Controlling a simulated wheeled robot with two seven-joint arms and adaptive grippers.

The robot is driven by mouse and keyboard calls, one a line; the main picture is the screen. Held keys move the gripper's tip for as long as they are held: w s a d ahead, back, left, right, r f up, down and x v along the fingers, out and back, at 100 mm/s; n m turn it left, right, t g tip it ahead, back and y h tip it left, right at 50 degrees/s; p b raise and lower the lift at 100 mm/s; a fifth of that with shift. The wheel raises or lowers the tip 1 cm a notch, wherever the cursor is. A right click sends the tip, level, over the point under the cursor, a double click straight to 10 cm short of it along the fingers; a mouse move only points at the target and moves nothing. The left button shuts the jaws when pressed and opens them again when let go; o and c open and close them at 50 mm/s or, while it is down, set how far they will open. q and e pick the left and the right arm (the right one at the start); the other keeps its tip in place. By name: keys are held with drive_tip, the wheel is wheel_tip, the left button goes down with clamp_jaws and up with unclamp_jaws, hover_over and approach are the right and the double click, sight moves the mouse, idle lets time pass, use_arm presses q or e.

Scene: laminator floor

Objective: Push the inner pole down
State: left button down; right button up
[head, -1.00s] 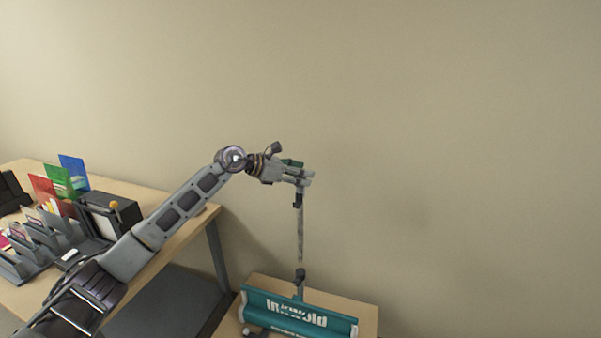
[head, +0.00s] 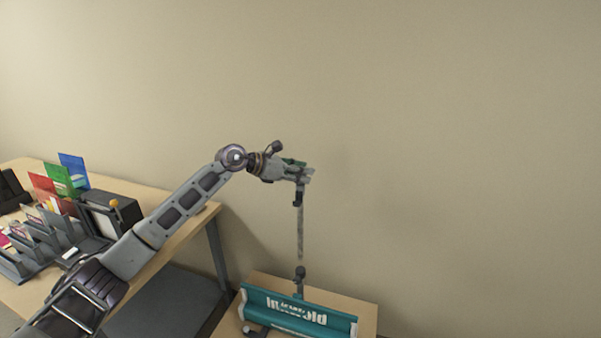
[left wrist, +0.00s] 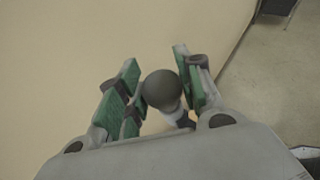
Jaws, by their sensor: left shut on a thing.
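The inner pole (head: 300,232) is a thin grey rod standing upright out of a dark collar (head: 300,273) above the teal machine (head: 305,312). A dark clamp-like piece (head: 298,199) sits near its upper end. My left gripper (head: 302,175) is at the top of the pole, its fingers pointing right. In the left wrist view, the green-padded fingers (left wrist: 166,92) are shut around a round dark knob (left wrist: 161,88) at the pole's top. The pole's lower end is hidden inside the collar. My right gripper is not in view.
The teal machine stands on a small wooden table (head: 362,308). At left, a longer desk (head: 150,197) holds a dark box (head: 112,213), grey racks (head: 40,242) and red, green and blue sheets (head: 72,168). The wall behind the pole is bare.

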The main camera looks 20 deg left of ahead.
use_arm(q)
drive_tip(key=shift+f, duration=0.1)
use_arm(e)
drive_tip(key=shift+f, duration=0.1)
